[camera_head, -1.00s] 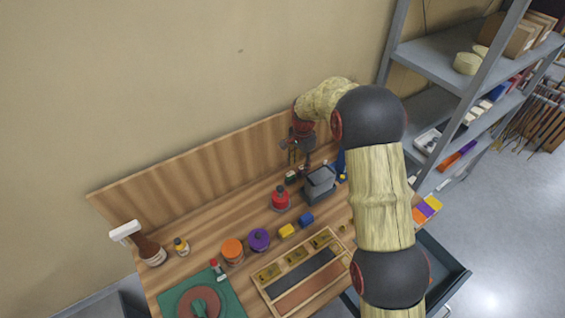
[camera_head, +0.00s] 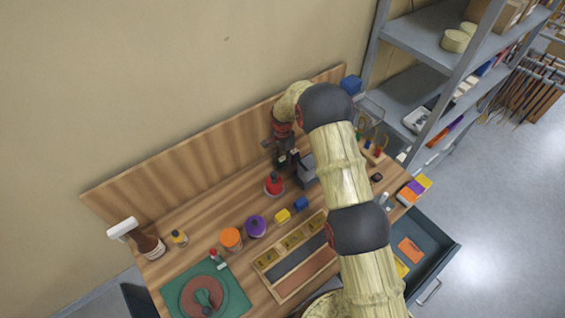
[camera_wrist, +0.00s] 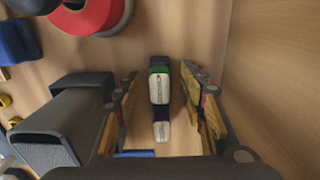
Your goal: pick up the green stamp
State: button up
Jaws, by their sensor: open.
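The green stamp (camera_wrist: 159,70) stands in the wrist view between the two fingers of my gripper (camera_wrist: 160,74). It has a green band, a dark top and a white face with a small dark mark. My gripper is open, with a visible gap on both sides of the stamp. A second stamp with a dark blue band (camera_wrist: 161,115) stands close by it, lower in the picture and also between the fingers. In the head view my gripper (camera_head: 284,157) is low over the back of the bench and hides most of the stamps.
A grey box-shaped holder (camera_wrist: 65,125) is close left of my fingers. The wooden backboard (camera_head: 215,150) runs behind.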

jog(key=shift+f, duration=0.6)
jog(key=shift+c, duration=0.3)
grip_shut()
